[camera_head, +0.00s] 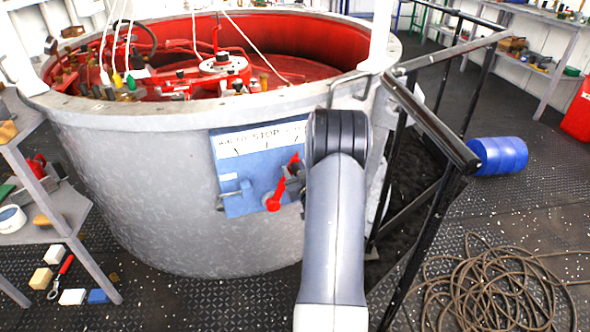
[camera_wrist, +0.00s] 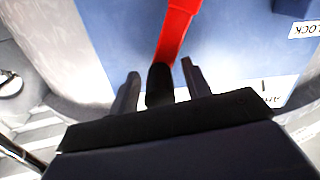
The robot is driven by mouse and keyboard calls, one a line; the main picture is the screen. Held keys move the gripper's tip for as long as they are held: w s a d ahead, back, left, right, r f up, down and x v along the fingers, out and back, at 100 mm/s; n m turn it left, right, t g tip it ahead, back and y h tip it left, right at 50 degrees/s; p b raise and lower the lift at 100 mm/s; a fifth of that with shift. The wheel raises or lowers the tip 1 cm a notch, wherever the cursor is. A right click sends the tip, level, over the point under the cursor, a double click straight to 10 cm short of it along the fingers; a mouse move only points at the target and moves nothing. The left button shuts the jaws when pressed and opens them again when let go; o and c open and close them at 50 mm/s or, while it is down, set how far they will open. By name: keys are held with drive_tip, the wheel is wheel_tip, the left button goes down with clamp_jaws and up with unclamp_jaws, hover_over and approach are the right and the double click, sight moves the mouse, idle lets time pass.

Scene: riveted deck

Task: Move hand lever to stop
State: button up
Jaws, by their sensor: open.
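The hand lever is red (camera_head: 273,196) and sits low on a blue panel (camera_head: 240,165) on the grey tank's side. A white label strip with STOP at its middle (camera_head: 264,136) runs along the panel's top. Another red piece shows up and right of the lever, partly hidden. In the wrist view the red lever (camera_wrist: 176,28) comes down from the top to a black end. My gripper (camera_wrist: 158,80) is open, its two fingers either side of that black end. I cannot tell whether they touch it. My arm hides the panel's right side in the head view.
The round tank (camera_head: 150,190) has a broad rim and red machinery inside. A black handrail (camera_head: 430,125) stands close right of my arm. A coiled rope (camera_head: 490,290) and a blue drum (camera_head: 497,156) lie on the deck at right. A shelf (camera_head: 70,230) stands at left.

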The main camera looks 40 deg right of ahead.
drive_tip(key=shift+w+d, duration=0.15)
drive_tip(key=shift+w, duration=0.25)
drive_tip(key=shift+c, duration=0.3)
clamp_jaws()
drive_tip(key=a+n+b, duration=0.1)
drive_tip(key=a+b, duration=0.1)
drive_tip(key=w+a+n+b, duration=0.1)
drive_tip(key=b, duration=0.1)
drive_tip(key=w+a+r+n+b, duration=0.1)
drive_tip(key=a+n+b, duration=0.1)
drive_tip(key=b, duration=0.1)
drive_tip(key=shift+a, duration=0.35)
drive_tip(key=shift+w+a+r+n+b, duration=0.15)
drive_tip(key=shift+a+r+n+b, duration=0.15)
drive_tip(key=shift+a+n+b, duration=0.3)
drive_tip(key=shift+o, duration=0.3)
unclamp_jaws()
